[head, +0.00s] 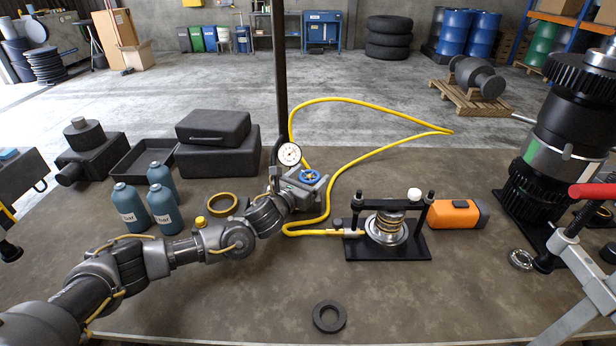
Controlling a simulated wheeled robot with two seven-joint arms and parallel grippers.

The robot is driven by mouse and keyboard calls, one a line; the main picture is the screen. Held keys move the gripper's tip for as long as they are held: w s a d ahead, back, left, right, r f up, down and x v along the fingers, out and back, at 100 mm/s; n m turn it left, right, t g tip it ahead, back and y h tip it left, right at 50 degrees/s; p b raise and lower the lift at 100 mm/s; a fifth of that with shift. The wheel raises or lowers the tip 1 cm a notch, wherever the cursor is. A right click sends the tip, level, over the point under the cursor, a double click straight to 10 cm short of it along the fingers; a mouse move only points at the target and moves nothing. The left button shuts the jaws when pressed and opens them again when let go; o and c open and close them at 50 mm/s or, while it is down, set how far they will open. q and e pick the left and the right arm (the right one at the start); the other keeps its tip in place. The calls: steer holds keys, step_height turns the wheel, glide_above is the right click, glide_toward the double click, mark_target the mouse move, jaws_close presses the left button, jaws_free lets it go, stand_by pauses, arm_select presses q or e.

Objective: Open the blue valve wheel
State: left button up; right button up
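The blue valve wheel (310,177) sits beside a round white-faced pressure gauge (289,154), near the foot of a dark upright post. My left arm reaches in from the lower left, and its gripper (303,187) is right at the wheel. The fingers are small and blend with the grey parts there, so I cannot tell whether they touch the wheel or how far apart they are. A yellow hose (378,150) loops behind the wheel and runs to a small press fixture. My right gripper is not in view.
The black press fixture (388,248) holds a coil spring pack to the right. An orange-and-black box (454,214) lies beyond it. Blue bottles (162,208), a tape roll (222,204) and black cases (218,158) stand left. The front bench is mostly clear around a black ring (329,317).

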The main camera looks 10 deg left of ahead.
arm_select(q)
steer(key=c, duration=0.8)
steer(key=shift+o, duration=0.2)
